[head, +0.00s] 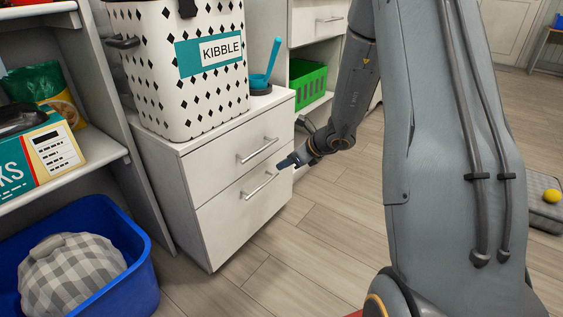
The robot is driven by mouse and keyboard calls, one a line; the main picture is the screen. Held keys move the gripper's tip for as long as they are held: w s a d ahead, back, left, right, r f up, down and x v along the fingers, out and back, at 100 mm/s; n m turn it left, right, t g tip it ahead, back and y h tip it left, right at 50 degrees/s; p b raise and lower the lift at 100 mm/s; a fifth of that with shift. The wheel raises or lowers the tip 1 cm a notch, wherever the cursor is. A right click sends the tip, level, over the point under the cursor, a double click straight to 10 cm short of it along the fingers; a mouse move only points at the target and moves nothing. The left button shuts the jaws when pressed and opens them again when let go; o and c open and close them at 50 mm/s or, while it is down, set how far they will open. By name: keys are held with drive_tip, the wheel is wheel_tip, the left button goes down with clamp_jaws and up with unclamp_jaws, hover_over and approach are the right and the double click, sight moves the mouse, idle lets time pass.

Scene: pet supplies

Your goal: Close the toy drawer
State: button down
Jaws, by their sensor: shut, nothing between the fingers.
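A white cabinet (172,190) stands left of the middle with two drawers. The upper drawer (215,160) has a bar handle (258,150), and the lower drawer (225,223) has a similar handle (260,186). No label shows which is the toy drawer. Both fronts look about flush with the cabinet, with no open inside visible. My gripper (284,163) is shut and empty, pointing left at the cabinet's right front side, near the right ends of the handles. I cannot tell whether it touches a drawer front.
A kibble bin (185,100) and a blue scoop (262,80) stand on the cabinet. A blue tub (135,240) with a checked cushion (70,275) sits at lower left, beside a shelf (100,163). A green crate (307,85) is behind. The floor (310,260) before the drawers is clear.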

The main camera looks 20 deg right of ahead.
drive_tip(key=s+p+v, duration=0.1)
drive_tip(key=p+v, duration=0.3)
drive_tip(key=v, duration=0.7)
drive_tip(key=s+a+r+n+g+y, duration=0.1)
drive_tip(key=s+a+r+n+g, duration=0.15)
drive_tip(key=s+a+n, duration=0.5)
drive_tip(key=s+a+r+n+g, duration=0.2)
drive_tip(key=a+r+n, duration=0.2)
drive_tip(key=a, duration=0.7)
drive_tip(key=s+a+r+n+g+y, duration=0.1)
drive_tip(key=s+a+r+n+g, duration=0.2)
drive_tip(key=a+n, duration=0.45)
drive_tip(key=s+a+r+n+h, duration=0.3)
drive_tip(key=s+n, duration=0.5)
drive_tip(key=s, duration=0.3)
drive_tip(key=s+a+r+n+h, duration=0.25)
drive_tip(key=s+n, duration=0.55)
drive_tip(key=s, duration=0.4)
drive_tip(key=d+r+m+p, duration=0.3)
drive_tip(key=d+r+p, duration=0.7)
drive_tip(key=p, duration=0.7)
drive_tip(key=d+r+m+h+p, duration=0.1)
drive_tip(key=d+r+m+p, duration=0.1)
drive_tip(key=d+r+p, duration=0.8)
wheel_tip(320, 180, up, 5)
drive_tip(key=p, duration=0.8)
drive_tip(key=shift+w+r+m, duration=0.2)
drive_tip(key=shift+w+m, duration=0.15)
drive_tip(key=shift+m, duration=0.05)
